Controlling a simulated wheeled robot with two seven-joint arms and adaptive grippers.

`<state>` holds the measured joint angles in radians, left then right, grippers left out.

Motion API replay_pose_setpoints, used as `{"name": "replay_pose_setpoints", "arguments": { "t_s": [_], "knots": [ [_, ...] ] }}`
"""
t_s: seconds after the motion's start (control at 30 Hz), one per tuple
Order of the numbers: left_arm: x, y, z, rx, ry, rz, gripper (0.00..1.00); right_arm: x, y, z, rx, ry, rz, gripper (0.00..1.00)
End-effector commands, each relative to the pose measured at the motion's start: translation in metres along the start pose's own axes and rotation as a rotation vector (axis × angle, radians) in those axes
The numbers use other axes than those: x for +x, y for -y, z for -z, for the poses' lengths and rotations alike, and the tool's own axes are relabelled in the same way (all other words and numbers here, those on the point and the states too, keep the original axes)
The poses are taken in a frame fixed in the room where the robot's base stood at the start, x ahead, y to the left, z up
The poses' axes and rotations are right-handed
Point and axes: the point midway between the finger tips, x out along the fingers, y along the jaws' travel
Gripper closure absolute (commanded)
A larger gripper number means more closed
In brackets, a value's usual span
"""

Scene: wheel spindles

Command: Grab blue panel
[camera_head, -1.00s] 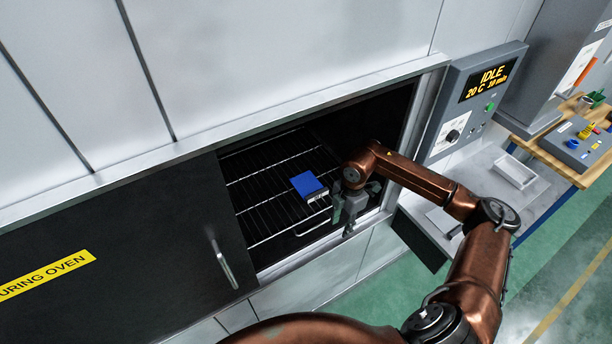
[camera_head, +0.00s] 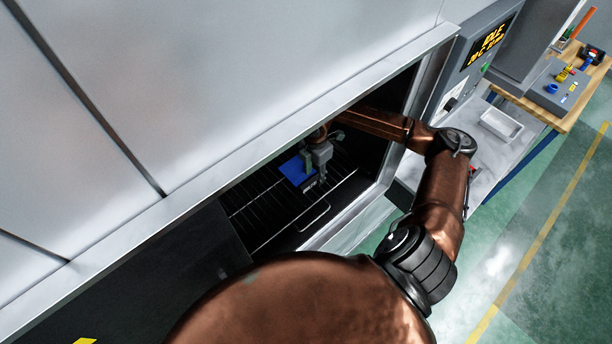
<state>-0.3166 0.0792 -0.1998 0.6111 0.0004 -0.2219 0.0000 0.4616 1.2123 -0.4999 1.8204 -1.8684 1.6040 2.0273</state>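The blue panel (camera_head: 292,171) lies on the wire rack (camera_head: 262,222) inside the open oven. My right gripper (camera_head: 322,180) is inside the oven, pointing down at the panel's right edge, and it hides part of that side. I cannot tell whether its fingers touch the panel or how far apart they are. My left gripper is out of the picture.
The oven's metal upper frame (camera_head: 225,172) runs just above the opening, and its dark door (camera_head: 150,270) covers the left part. A control box (camera_head: 482,50) and a grey bench with a white tray (camera_head: 501,125) stand to the right.

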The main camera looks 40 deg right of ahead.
Motion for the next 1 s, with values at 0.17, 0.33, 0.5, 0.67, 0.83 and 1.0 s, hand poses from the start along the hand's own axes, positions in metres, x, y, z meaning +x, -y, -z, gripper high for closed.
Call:
{"name": "replay_pose_setpoints", "arguments": {
  "t_s": [0.17,0.33,0.5,0.67,0.83,1.0],
  "knots": [
    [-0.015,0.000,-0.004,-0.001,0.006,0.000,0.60,0.025,-0.003,0.004,-0.001,-0.004,0.002,0.66],
    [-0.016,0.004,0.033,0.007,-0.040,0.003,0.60,0.041,-0.003,0.003,-0.002,-0.002,0.000,0.66],
    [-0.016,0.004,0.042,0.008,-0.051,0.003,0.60,0.043,-0.004,0.004,-0.004,-0.002,-0.001,0.66],
    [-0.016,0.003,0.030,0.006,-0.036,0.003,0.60,0.043,-0.004,0.004,-0.004,-0.002,0.000,0.73],
    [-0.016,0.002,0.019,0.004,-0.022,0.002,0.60,0.043,-0.004,0.004,-0.003,-0.001,0.000,0.85],
    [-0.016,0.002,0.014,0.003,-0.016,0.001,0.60,0.043,-0.004,0.004,-0.003,-0.002,-0.001,0.96]
  ]
}}
